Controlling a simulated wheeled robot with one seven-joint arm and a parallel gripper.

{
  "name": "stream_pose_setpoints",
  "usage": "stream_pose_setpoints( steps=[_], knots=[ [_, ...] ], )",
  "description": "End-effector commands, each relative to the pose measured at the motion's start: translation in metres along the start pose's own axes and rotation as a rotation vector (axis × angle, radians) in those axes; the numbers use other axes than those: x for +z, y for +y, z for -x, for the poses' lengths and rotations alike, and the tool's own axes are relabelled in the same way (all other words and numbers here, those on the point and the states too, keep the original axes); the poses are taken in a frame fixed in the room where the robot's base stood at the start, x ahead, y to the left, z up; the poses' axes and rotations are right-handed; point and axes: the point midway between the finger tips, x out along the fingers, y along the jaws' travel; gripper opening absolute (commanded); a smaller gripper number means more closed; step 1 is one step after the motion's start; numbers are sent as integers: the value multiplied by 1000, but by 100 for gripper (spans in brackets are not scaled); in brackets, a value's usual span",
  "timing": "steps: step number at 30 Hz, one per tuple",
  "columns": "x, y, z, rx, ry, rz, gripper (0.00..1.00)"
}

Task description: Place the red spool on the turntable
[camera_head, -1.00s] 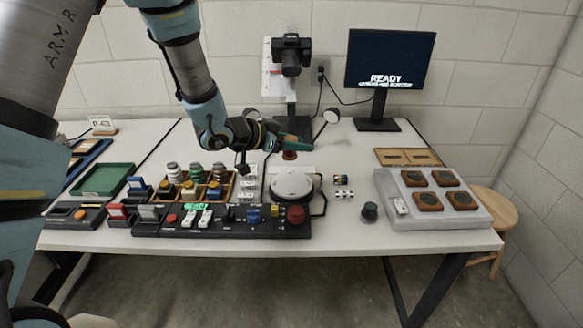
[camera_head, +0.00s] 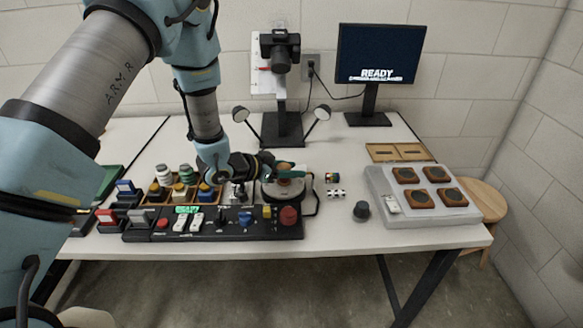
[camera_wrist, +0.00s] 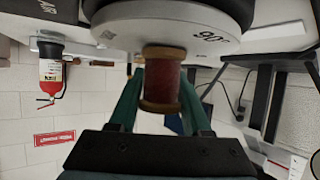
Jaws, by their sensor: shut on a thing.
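The red spool (camera_wrist: 162,82), with wooden flanges, is between the green fingers of my gripper (camera_wrist: 160,95) in the wrist view. The gripper is shut on it. In the head view my gripper (camera_head: 288,169) is over the round white turntable (camera_head: 281,194), and the fingers and wrist hide much of the spool and part of the disc. In the wrist view the turntable (camera_wrist: 195,22) fills the top, with a 90° mark on its rim. One spool flange is right by the disc; I cannot tell whether it touches.
A control panel (camera_head: 212,229) with knobs and buttons lies in front of the turntable. A camera stand (camera_head: 283,128) with two lamps is behind it. Small striped pieces (camera_head: 335,193) lie to the right.

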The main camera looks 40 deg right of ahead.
Motion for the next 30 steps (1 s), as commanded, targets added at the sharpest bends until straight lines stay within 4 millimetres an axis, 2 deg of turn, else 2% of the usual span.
stream_pose_setpoints(
  steps=[11,12,15,25,30],
  knots=[
    [5,0,-2,0,0,0,0],
    [3,0,-2,0,0,-1,52],
    [3,0,-2,0,0,-1,61],
    [-3,0,1,0,1,-1,61],
    [2,-1,26,-4,0,1,61]
  ],
)
